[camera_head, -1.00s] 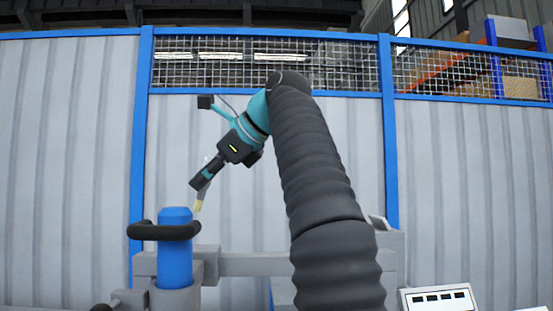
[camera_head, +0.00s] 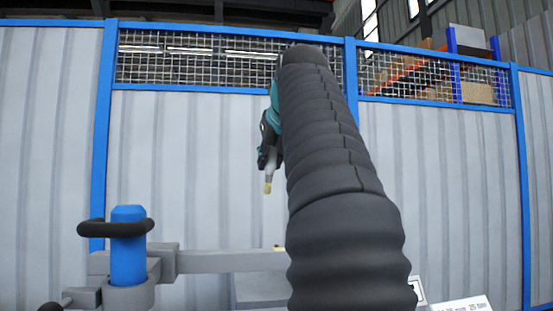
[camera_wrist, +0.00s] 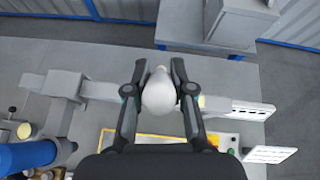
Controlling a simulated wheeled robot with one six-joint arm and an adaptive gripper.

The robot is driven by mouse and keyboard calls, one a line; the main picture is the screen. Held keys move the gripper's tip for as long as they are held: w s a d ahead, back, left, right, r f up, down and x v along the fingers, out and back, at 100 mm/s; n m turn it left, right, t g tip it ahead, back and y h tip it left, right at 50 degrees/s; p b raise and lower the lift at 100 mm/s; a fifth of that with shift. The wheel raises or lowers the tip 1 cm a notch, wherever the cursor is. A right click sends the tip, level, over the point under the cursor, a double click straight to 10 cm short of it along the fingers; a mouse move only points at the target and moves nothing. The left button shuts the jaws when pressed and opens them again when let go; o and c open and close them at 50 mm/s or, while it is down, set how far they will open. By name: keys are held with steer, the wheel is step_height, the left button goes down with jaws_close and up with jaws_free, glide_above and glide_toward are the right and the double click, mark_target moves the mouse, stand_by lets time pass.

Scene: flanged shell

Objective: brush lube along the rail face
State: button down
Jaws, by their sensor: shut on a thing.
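My gripper (camera_head: 268,158) is shut on a brush (camera_head: 268,183) and holds it above the grey rail (camera_head: 225,261), clear of it. In the head view the brush hangs nearly upright, with its pale tip down; my arm hides part of the gripper. In the wrist view my gripper (camera_wrist: 159,75) has both fingers against the brush's white rounded handle (camera_wrist: 159,94), which hides the bristles. The rail (camera_wrist: 101,90) runs crosswise beneath, and its middle is hidden behind the fingers and brush.
A blue cylinder (camera_head: 128,260) with a black ring handle (camera_head: 100,228) stands at the rail's left end. White panels (camera_wrist: 268,154) and a yellow-edged area (camera_wrist: 115,133) lie near the rail. A grey box (camera_wrist: 240,25) stands beyond it. A fence (camera_head: 200,150) closes the back.

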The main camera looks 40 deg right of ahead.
steer(key=shift+m+h, duration=0.3)
steer(key=shift+m, duration=0.1)
steer(key=shift+s+d+f+b, duration=0.15)
steer(key=shift+f+b, duration=0.15)
steer(key=shift+f, duration=0.5)
steer(key=shift+s+d+f+b, duration=0.1)
steer(key=shift+d+f+b, duration=0.15)
steer(key=shift+f, duration=0.6)
steer(key=shift+s+d+f+b, duration=0.15)
steer(key=shift+f+b, duration=0.15)
steer(key=shift+f, duration=0.5)
